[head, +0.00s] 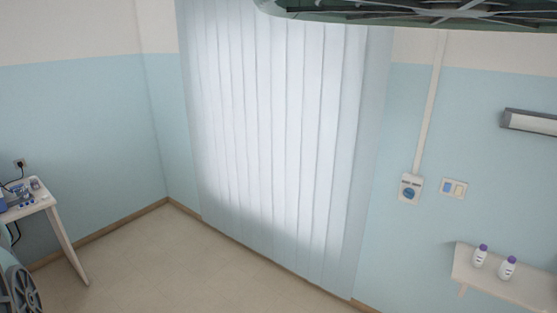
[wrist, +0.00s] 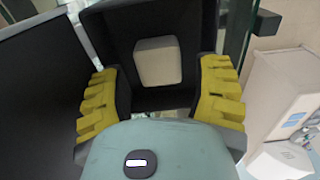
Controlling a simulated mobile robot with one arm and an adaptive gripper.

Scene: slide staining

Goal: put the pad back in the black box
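In the wrist view my gripper (wrist: 165,95) has its two yellow-padded fingers spread wide apart, with nothing visibly clamped between them. Beyond and between the fingers is a black box-like thing (wrist: 205,30) with dark walls. A pale cream, rounded square block (wrist: 158,62) shows within its dark outline; it may be the pad, but I cannot tell whether it lies inside or is seen through an opening. My teal casing covers the bottom of this view. The head view shows neither the box, the pad nor my gripper.
A large dark panel (wrist: 40,100) fills the left of the wrist view; pale box-shaped fixtures (wrist: 285,90) are at right. The head view shows a white side table (head: 40,203) at left, a wall shelf (head: 500,278) with two white bottles, a curtain (head: 285,140) and clear floor (head: 170,260).

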